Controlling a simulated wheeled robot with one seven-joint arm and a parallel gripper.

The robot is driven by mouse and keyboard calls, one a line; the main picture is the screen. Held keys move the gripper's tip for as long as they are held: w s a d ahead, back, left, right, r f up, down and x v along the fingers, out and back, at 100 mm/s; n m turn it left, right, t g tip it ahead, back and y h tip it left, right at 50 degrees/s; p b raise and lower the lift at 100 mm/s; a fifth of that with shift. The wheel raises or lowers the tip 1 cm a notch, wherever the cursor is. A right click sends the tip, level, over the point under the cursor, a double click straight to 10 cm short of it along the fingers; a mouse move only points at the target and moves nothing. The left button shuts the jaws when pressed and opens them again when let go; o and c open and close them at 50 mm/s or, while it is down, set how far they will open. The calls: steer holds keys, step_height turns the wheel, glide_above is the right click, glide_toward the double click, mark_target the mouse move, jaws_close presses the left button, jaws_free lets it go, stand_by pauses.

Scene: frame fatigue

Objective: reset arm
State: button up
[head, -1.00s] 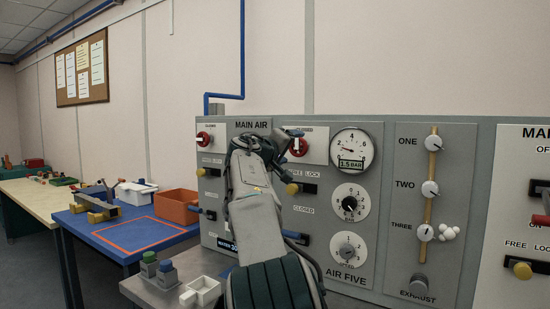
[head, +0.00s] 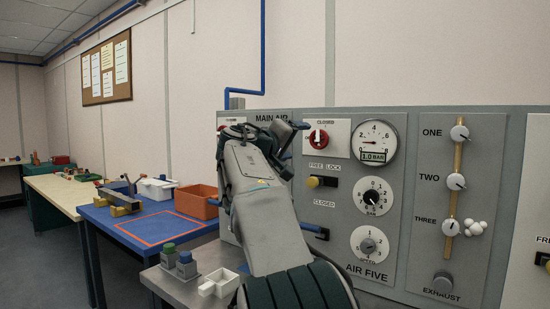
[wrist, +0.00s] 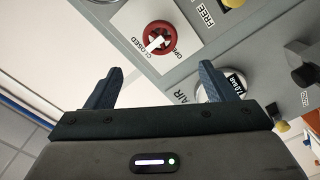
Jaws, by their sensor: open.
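My arm (head: 257,200) rises from the bottom of the head view in front of the grey panel (head: 400,255). Its links hide most of my gripper there. In the wrist view my gripper (wrist: 160,78) is open, with its two blue fingers apart and nothing between them. A red round knob with a white handle (wrist: 159,38), marked CLOSED and OPEN, lies beyond the fingertips, apart from them. A red knob (head: 319,138) also shows right of my arm in the head view.
The panel carries a gauge (head: 374,141) reading 1.0 BAR, a yellow-knobbed lock (head: 313,182) and dials. A blue table (head: 130,225) with an orange bin (head: 199,201) stands left.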

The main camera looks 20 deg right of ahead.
steer(key=s+d+f+g+y+p, duration=0.3)
steer(key=s+f+y+p, duration=0.5)
steer(key=f, duration=0.3)
steer(key=s+a+f+g+y+p, duration=0.1)
steer(key=s+a+f+y+p, duration=0.1)
steer(key=s, duration=0.7)
steer(key=s+a+f+g+y+p, duration=0.2)
steer(key=s+a+f+p, duration=0.2)
steer(key=s+a+f, duration=0.3)
steer(key=s+a+f+g+y+p, duration=0.2)
steer(key=s+a+f+p, duration=0.1)
steer(key=s, duration=0.9)
step_height(320, 180, down, 2)
steer(key=shift+s+a+f+m+p, duration=0.25)
steer(key=shift+s+a+m+p, duration=0.15)
steer(key=shift+a, duration=0.45)
